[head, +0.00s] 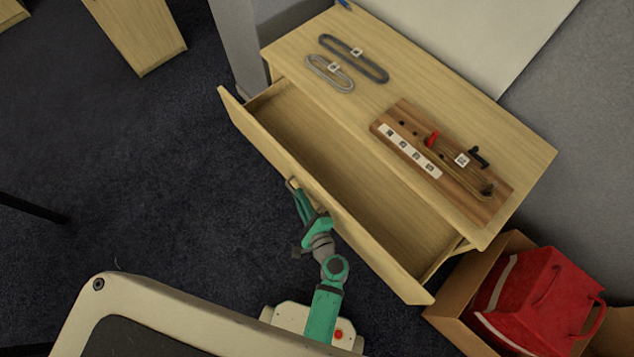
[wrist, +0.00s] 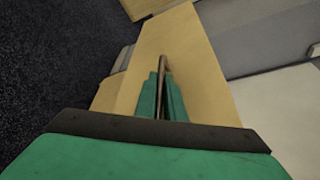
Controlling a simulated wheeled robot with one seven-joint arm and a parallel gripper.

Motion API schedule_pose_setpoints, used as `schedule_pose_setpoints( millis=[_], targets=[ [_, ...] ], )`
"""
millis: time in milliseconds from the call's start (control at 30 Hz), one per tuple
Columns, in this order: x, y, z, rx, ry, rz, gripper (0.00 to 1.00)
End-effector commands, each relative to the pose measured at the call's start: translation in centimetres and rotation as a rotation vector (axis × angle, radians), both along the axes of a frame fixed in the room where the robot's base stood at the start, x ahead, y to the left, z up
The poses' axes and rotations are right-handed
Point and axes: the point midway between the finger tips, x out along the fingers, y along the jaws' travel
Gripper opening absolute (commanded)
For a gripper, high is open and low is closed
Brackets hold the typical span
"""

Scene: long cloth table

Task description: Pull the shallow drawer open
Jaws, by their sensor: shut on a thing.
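The shallow drawer (head: 340,185) is pulled well out from the light wooden table (head: 300,47) in the head view, and its inside looks empty. Its front panel (head: 375,238) faces my base, with a thin handle (head: 291,183) near the middle. My gripper (head: 297,190) is at that handle, shut on it. In the wrist view, the fingers (wrist: 162,95) close on the dark handle bar (wrist: 164,72), in front of the pale wooden drawer front (wrist: 205,80). The exact finger contact is partly hidden.
On the tabletop lie two looped belts (head: 362,66) and a brown board (head: 450,185) with pegs. An open cardboard box (head: 455,318) with a red bag (head: 540,305) stands close to the drawer's right end.

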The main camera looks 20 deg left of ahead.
Motion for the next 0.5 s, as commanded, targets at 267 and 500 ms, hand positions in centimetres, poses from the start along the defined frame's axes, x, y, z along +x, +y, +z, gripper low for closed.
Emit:
schedule_pose_setpoints(
  millis=[267,500],
  targets=[
    [-3.0,1.6,0.0,0.000,-0.001,-0.004,0.00],
    [-3.4,1.8,0.0,-0.001,0.000,-0.003,0.00]
  ],
)
